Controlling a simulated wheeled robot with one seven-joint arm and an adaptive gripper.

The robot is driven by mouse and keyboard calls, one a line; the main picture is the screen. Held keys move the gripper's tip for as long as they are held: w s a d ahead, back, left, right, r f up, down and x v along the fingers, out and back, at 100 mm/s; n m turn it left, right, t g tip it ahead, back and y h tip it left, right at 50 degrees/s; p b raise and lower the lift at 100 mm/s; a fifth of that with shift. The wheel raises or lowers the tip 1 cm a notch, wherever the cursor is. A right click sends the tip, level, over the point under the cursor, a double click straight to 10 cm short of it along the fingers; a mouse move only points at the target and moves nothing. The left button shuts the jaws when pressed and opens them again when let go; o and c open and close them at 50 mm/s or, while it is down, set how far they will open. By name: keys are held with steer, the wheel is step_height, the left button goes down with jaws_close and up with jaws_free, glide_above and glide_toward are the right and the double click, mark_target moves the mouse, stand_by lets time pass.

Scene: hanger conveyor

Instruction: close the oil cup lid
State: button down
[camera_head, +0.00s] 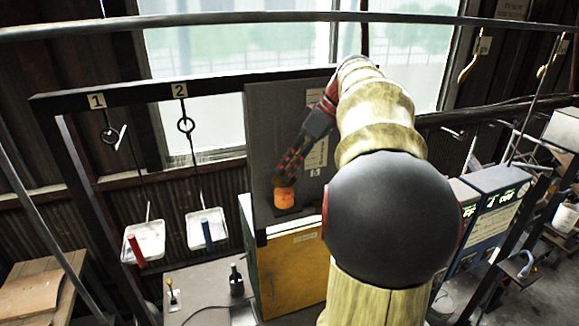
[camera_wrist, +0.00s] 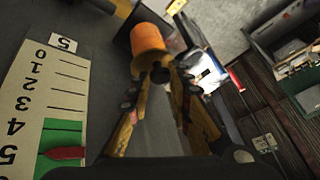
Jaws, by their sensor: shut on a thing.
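The oil cup appears as an orange cylinder (camera_head: 284,199) by the lower part of the grey panel, above a dark ledge. In the wrist view the orange cylinder (camera_wrist: 147,38) has a dark round part (camera_wrist: 160,74) at its near end. My gripper (camera_head: 285,181) reaches down to the cylinder's top. In the wrist view my gripper (camera_wrist: 161,80) has its fingertips on either side of the dark part and is shut on it. I cannot tell whether this part is the lid or whether the lid is seated. The fingers partly hide it.
The grey panel (camera_head: 261,125) stands behind the cup, above a yellow cabinet (camera_head: 292,272). A scale (camera_wrist: 50,110) with a red pointer is at left in the wrist view. White trays (camera_head: 207,229) hang from numbered hooks at left. A blue machine (camera_head: 490,225) stands at right.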

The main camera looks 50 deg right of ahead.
steer(key=shift+f, duration=0.2)
steer(key=c, duration=1.6)
jaws_free()
steer(key=shift+r, duration=0.1)
steer(key=shift+c, duration=0.2)
steer(key=shift+r, duration=0.1)
steer(key=v, duration=1.2)
steer(key=shift+w, duration=0.1)
